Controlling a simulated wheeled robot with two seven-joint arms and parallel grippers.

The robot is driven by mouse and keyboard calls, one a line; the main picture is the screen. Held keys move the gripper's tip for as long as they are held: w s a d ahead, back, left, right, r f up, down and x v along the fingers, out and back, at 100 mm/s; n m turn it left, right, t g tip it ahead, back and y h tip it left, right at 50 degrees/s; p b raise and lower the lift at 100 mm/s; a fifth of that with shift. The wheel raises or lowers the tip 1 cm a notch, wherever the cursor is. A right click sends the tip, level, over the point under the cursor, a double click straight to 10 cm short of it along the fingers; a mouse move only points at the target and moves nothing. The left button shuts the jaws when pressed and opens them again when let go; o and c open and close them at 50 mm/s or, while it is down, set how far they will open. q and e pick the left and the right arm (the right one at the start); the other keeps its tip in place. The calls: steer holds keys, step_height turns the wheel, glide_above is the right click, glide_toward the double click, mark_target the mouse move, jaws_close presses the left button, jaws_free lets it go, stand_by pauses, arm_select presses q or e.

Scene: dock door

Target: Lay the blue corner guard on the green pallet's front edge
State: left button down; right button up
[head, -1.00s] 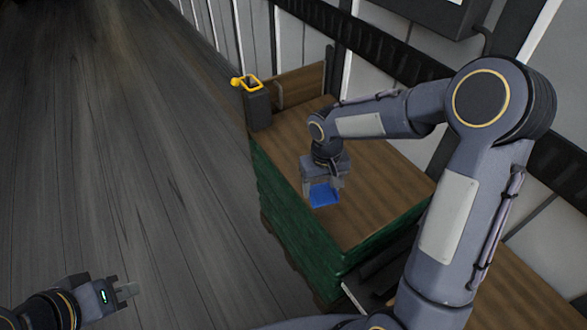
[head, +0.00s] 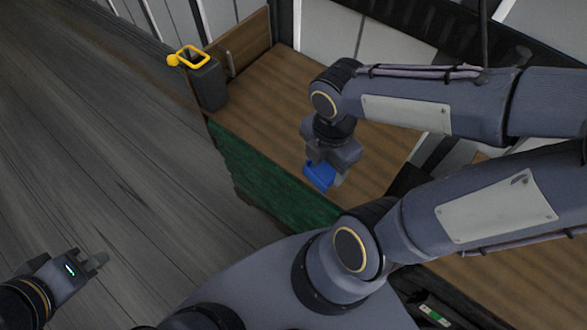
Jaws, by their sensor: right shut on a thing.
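The blue corner guard (head: 319,177) hangs in my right gripper (head: 328,172), which is shut on it, over the brown top near the green side's upper edge. I cannot tell whether the guard touches the top. The green pallet (head: 262,178) shows its long green side facing the floor, with a brown wooden top (head: 268,110). My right arm hides part of the top and the nearer end of the pallet. My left gripper (head: 95,264) is at the lower left over the floor, far from the pallet; its finger gap is not clear.
A dark grey box-like thing (head: 208,85) with a yellow looped handle (head: 188,57) stands at the far left corner of the top, beside an upright brown board (head: 250,45). White wall panels stand behind. The grey plank floor (head: 95,150) at left is clear.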

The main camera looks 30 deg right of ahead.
steer(key=shift+s+f+n, duration=0.25)
steer(key=shift+s+n, duration=0.75)
steer(key=shift+w+f, duration=0.15)
steer(key=shift+f, duration=0.05)
steer(key=w+f+b, duration=0.1)
steer(key=w+f, duration=0.2)
steer(key=w, duration=0.1)
steer(key=w+f+b, duration=0.1)
steer(key=w+f, duration=0.2)
steer(key=w, duration=0.1)
steer(key=w+a+f+b, duration=0.1)
steer(key=w+f, duration=0.2)
steer(key=w, duration=0.2)
steer(key=shift+f, duration=0.1)
steer(key=shift+w+f, duration=0.2)
steer(key=shift+f, duration=0.05)
steer(key=shift+f+b, duration=0.6)
steer(key=shift+f, duration=0.85)
